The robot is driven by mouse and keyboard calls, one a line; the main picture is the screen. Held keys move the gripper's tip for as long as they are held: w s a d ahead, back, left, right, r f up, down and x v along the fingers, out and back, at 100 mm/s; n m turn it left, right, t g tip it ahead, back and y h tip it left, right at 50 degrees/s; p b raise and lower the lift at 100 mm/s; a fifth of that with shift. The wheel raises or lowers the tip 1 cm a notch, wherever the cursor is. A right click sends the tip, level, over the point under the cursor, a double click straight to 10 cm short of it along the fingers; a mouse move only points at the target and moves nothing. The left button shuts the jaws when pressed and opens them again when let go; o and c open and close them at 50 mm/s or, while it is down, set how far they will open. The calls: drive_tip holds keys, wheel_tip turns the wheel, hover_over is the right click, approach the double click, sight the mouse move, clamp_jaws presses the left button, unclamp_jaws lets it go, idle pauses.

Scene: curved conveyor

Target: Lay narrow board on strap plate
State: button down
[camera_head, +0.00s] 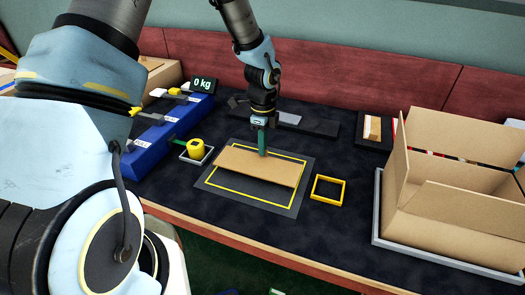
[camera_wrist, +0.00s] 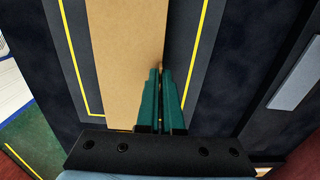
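In the wrist view the board (camera_wrist: 125,55) runs up the picture from my fingers. My gripper (camera_head: 263,153) points down at the board's far long edge. Its green fingers (camera_wrist: 161,72) are close together and look shut on that edge; the contact is partly hidden. Whether the board lies fully flat on the plate is hard to tell.
A yellow square frame (camera_head: 328,189) lies right of the plate. A yellow weight (camera_head: 196,148) stands in a small tray to the left. A blue scale unit (camera_head: 165,140) is farther left. A large open carton (camera_head: 450,185) stands right. A dark tray (camera_head: 312,127) lies behind.

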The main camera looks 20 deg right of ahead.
drive_tip(key=shift+f, duration=1.15)
drive_tip(key=shift+f, duration=0.2)
drive_tip(key=c, duration=1.1)
unclamp_jaws()
